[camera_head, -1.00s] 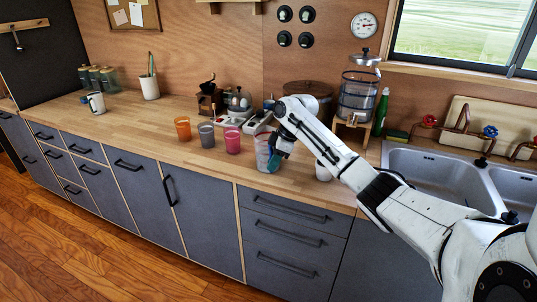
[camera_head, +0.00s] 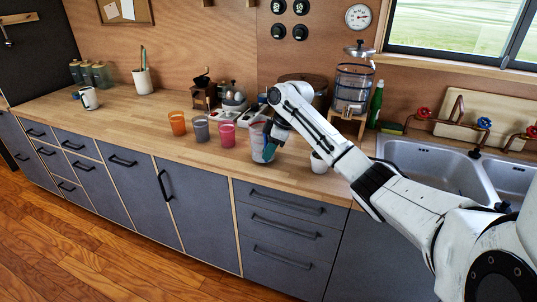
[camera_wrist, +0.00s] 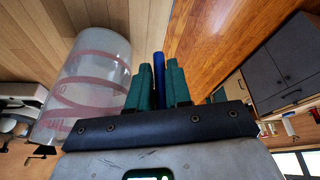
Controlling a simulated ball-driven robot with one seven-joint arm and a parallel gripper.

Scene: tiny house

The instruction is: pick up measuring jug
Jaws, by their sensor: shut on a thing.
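The clear measuring jug (camera_head: 259,143) is at the front of the wooden counter, right of the pink cup. In the wrist view the jug (camera_wrist: 88,82) lies left of my fingers, see-through with reddish bands. My gripper (camera_head: 269,149) is at the jug's right side. In the wrist view its green fingers (camera_wrist: 160,82) are closed on an upright blue bar (camera_wrist: 159,70), which looks like the jug's handle. The bar's join to the jug is hidden. I cannot tell whether the jug's base touches the counter.
Orange (camera_head: 177,123), grey (camera_head: 200,129) and pink (camera_head: 227,134) cups stand left of the jug. A small white cup (camera_head: 319,163) stands to its right, under my arm. Behind are a grinder (camera_head: 203,94) and a glass dispenser (camera_head: 353,88). The sink (camera_head: 430,160) is at right.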

